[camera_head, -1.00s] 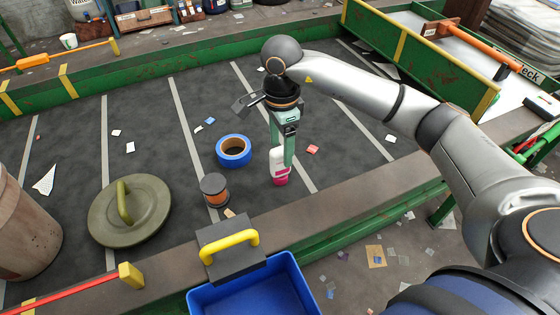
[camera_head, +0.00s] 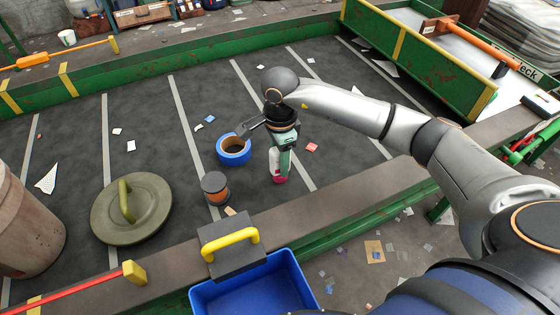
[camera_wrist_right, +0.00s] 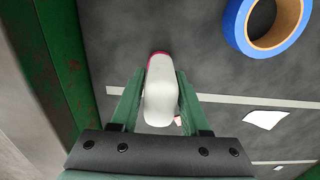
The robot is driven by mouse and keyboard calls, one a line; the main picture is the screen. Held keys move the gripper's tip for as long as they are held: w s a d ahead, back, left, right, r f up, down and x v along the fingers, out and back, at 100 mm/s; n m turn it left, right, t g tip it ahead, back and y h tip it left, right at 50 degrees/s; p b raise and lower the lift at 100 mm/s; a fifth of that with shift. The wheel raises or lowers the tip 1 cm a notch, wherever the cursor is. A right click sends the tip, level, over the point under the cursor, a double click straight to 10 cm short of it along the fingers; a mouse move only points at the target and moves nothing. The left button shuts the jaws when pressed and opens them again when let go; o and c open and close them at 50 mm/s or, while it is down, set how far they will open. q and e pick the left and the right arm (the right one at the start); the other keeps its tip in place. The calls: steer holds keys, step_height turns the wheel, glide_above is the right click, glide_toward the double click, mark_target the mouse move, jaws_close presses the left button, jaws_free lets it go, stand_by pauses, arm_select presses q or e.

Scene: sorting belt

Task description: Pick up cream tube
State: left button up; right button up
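The cream tube (camera_head: 274,160) is white with a pink cap at its lower end. It stands on the dark belt, just right of the blue tape roll. My right gripper (camera_head: 282,168) is lowered over it with its green fingers pointing down. In the right wrist view the tube (camera_wrist_right: 161,95) lies between the two fingers of the right gripper (camera_wrist_right: 161,76), one on each side. Narrow gaps show beside the tube near the finger bases; contact at the tips is hard to judge. My left gripper is not in view.
The blue tape roll (camera_head: 234,159) is close to the gripper's left. A blue bin (camera_head: 215,296) sits at the front edge. The belt's far part is mostly clear.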

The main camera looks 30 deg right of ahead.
jaws_close()
steer(key=shift+r, duration=0.15)
